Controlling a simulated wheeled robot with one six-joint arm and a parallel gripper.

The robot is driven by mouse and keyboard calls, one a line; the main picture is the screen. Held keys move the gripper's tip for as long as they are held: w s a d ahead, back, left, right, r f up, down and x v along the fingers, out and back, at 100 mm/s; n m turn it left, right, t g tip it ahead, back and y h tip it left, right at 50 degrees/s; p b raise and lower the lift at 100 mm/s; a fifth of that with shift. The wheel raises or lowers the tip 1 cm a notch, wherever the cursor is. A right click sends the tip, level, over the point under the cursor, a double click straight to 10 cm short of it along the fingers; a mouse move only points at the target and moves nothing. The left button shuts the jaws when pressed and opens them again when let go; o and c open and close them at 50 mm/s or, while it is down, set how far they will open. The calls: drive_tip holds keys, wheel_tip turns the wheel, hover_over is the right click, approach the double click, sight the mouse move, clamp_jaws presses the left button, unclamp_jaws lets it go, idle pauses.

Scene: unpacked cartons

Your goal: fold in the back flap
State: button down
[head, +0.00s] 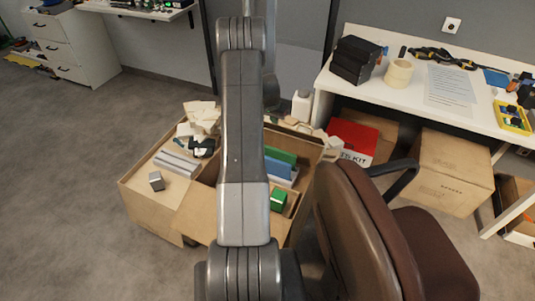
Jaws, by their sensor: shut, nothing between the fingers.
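An open brown carton (150,216) stands on the floor at the middle, partly hidden behind my arm. A cardboard panel (191,216) juts out at its front, and its right side (307,178) shows right of my arm. Green (281,154) and blue (277,169) flat items and a green box (278,200) are inside. The far edge (300,136) shows only in part, so I cannot tell how the back flap lies. My arm rises through the middle of the view. My gripper cannot be made out; my arm probably hides it.
A small grey box (156,181) and pale items (201,115) lie at the carton's left and back. A brown chair (352,235) stands close on the right. A white desk (416,98) is behind it, with another carton (452,172) underneath. Floor at left is clear.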

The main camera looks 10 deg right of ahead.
drive_tip(key=s+a+f+b, duration=0.1)
drive_tip(key=f+b, duration=0.2)
drive_tip(key=b, duration=0.1)
drive_tip(key=s+a+f+b, duration=0.1)
drive_tip(key=s+f+b, duration=0.1)
drive_tip(key=f+b, duration=0.1)
drive_tip(key=s+a+f+b, duration=0.1)
drive_tip(key=s+f+b, duration=0.1)
drive_tip(key=f+b, duration=0.2)
drive_tip(key=shift+s+a+b, duration=0.2)
drive_tip(key=shift+a+b, duration=0.15)
drive_tip(key=shift+b, duration=0.4)
drive_tip(key=shift+r+p, duration=0.5)
drive_tip(key=shift+p, duration=0.05)
wheel_tip(320, 180, up, 11)
drive_tip(key=p, duration=0.5)
drive_tip(key=shift+p, duration=0.3)
drive_tip(key=shift+f, duration=0.1)
wheel_tip(320, 180, down, 11)
drive_tip(key=b, duration=0.5)
drive_tip(key=shift+b, duration=0.4)
